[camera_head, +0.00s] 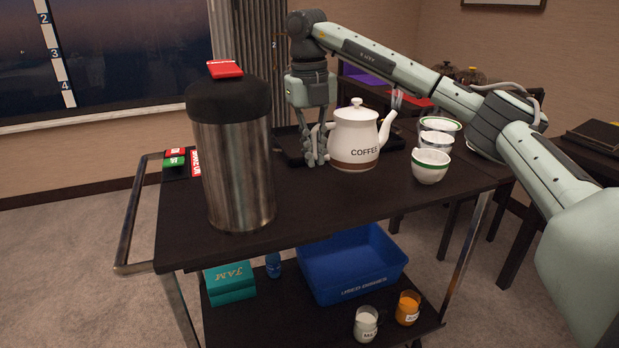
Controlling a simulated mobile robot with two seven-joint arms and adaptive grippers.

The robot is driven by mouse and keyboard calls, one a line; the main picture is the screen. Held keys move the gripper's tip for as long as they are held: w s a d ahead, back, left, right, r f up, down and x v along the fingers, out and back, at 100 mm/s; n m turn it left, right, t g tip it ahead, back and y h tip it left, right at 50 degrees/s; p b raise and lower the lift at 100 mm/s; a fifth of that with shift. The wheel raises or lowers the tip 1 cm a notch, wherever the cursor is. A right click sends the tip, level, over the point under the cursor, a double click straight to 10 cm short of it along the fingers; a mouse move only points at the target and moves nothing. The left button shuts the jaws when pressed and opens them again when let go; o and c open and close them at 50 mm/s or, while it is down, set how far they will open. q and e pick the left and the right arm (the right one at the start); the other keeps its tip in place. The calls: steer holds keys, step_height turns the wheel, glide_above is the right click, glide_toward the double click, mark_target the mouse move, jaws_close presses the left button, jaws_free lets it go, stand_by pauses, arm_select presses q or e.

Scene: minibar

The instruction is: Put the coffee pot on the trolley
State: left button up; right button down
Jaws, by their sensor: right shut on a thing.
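The white coffee pot (357,135) with a brown band and the word COFFEE stands upright at the far side of the dark trolley top (310,208). Its spout points right and its handle is on the left. My right gripper (316,155) points down at the pot's left side, shut on the handle. The fingers hide part of the handle. The pot's base appears at the level of the trolley top; I cannot tell whether it touches. My left gripper is not in view.
A large steel urn (235,165) stands at the trolley's left. White cups (430,166) are at the right, near the spout. A black tray (290,146) lies behind the gripper. The lower shelf holds a blue bin (352,262) and a teal box (230,283). The front middle top is clear.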

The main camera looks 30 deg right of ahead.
steer(key=shift+f, duration=3.05)
steer(key=c, duration=2.1)
jaws_free()
steer(key=shift+f, duration=0.25)
steer(key=shift+c, duration=0.2)
steer(key=o, duration=0.5)
steer(key=shift+r, duration=0.1)
steer(key=shift+c, duration=0.2)
